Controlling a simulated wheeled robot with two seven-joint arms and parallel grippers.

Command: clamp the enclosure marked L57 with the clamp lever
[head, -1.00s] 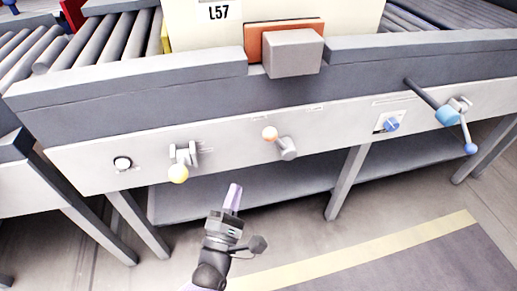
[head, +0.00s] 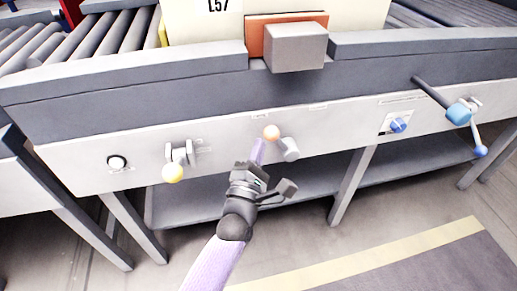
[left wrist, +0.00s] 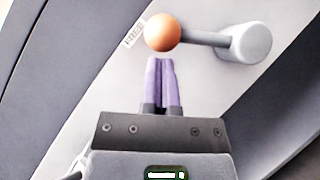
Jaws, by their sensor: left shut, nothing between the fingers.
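The cream enclosure marked L57 (head: 350,14) sits on the conveyor at the top of the head view, its upper part cut off. An orange plate (head: 256,36) and a grey block (head: 296,48) stand against its front. On the panel below is a lever with an orange ball (head: 271,132); the left wrist view shows its ball (left wrist: 163,32) and arm reaching to a grey hub (left wrist: 246,42). My right gripper is not in view.
A blue knob (head: 398,125) and a blue-hubbed crank (head: 458,113) are to the right. Table legs and a shelf lie below.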

